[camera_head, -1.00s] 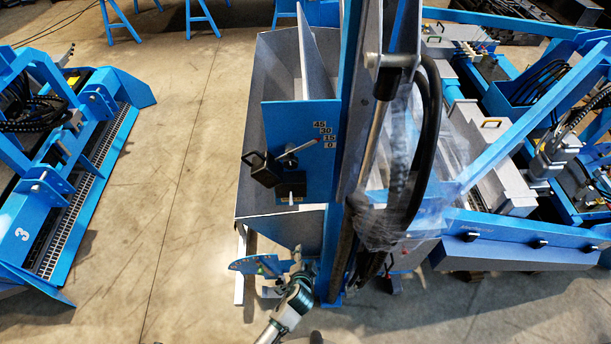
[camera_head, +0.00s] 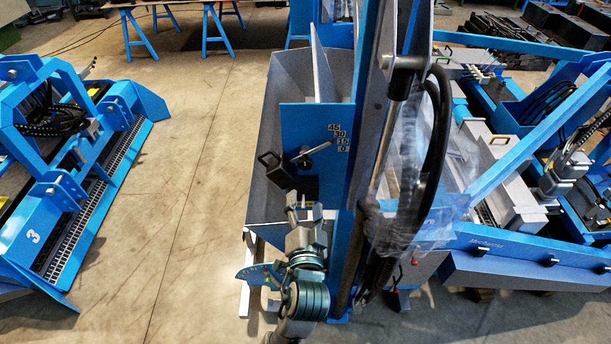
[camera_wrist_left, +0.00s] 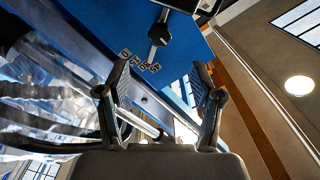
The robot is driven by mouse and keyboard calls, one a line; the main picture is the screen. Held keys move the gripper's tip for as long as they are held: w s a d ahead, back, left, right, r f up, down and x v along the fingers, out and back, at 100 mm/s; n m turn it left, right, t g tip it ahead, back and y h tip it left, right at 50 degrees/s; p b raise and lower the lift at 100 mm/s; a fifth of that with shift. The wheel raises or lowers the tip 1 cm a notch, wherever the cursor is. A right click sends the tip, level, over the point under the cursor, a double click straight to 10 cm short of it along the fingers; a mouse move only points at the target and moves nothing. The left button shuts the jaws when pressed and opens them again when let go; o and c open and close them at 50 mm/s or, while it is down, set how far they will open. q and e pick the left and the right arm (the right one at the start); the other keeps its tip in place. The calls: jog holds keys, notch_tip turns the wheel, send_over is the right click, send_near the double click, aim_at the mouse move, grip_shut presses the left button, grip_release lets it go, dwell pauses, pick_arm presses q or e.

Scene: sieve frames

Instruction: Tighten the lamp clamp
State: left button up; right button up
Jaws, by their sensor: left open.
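A blue plate (camera_head: 312,125) carries a silver clamp lever (camera_head: 318,149) with a dark knob, beside printed angle numbers (camera_head: 338,138). A black box-like part (camera_head: 272,168), perhaps the lamp, sits at its lower left. My left gripper (camera_head: 304,205) is open and empty, just below the lever and apart from it. In the left wrist view my open left gripper (camera_wrist_left: 160,95) points up towards the blue plate (camera_wrist_left: 100,25), with the black knob (camera_wrist_left: 159,36) and its silver stem beyond the fingertips. My right gripper is not in view.
A blue upright post (camera_head: 370,130) with black hoses (camera_head: 440,130) and clear plastic wrap (camera_head: 420,190) stands close to the right of my arm. A grey trough (camera_head: 262,130) lies behind the plate.

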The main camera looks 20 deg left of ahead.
aim_at(306, 166)
pick_arm(q)
jog(key=b+x, duration=0.3)
jog(key=x, duration=0.8)
jog(key=shift+w+b, duration=0.15)
jog(key=shift+b, duration=0.2)
jog(key=shift+w+a, duration=0.2)
jog(key=shift+w, duration=0.35)
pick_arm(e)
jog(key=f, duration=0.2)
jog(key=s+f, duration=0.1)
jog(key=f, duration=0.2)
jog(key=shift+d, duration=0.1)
pick_arm(q)
jog(key=shift+d, duration=0.1)
jog(key=c, duration=1.1)
jog(key=shift+c, duration=0.2)
